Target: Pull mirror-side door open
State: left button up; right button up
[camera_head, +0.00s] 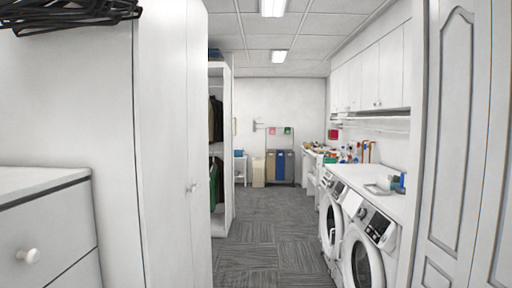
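A tall white cabinet stands at the left, with narrow door panels (162,140) on its aisle side. Small light knobs (192,187) sit near the seam between those panels. A white panelled door (450,140) with raised arched mouldings stands close at the right edge, with a vertical seam beside it. No mirror shows, so I cannot tell which door is the mirror-side one. The cabinet doors look closed. Neither of my grippers is in view.
A white drawer unit (45,225) is close at lower left. Front-loading washers (362,245) line the right under a counter. An open wardrobe (228,150) holds clothes. Grey carpet (270,240) is clear down the aisle to bins (280,166).

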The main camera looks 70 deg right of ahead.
aim_at(197, 16)
jog(key=z, duration=1.9)
jog(key=i+l, duration=0.2)
